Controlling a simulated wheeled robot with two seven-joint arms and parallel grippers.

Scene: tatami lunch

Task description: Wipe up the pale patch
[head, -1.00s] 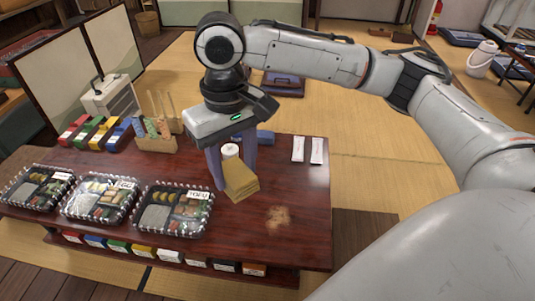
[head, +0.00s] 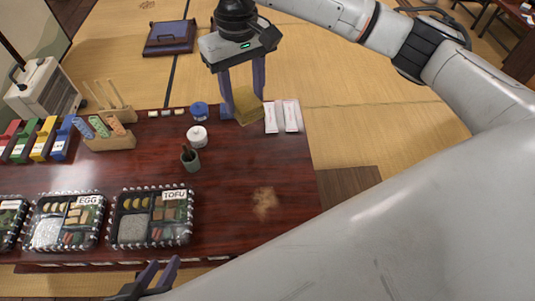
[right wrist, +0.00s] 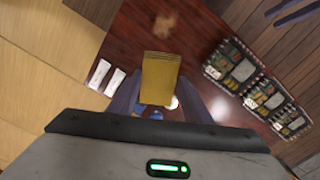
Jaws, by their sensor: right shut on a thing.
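The pale patch (head: 264,202) is a tan, powdery smear on the dark red table (head: 225,225), right of the TOFU box; it also shows at the top of the right wrist view (right wrist: 165,22). My right gripper (head: 243,108) is shut on a folded yellow cloth (head: 249,106), which also shows in the right wrist view (right wrist: 160,78). It holds the cloth near the table's back edge, beyond the patch and apart from it. My left gripper (head: 165,268) is empty at the table's front edge, its two purple fingers apart.
White packets (head: 283,117) lie right of the cloth. A white-lidded jar (head: 197,136), a blue jar (head: 199,110) and a small dark green cup (head: 190,157) stand to its left. Clear-lidded lunch boxes (head: 152,217) line the front left. The table around the patch is clear.

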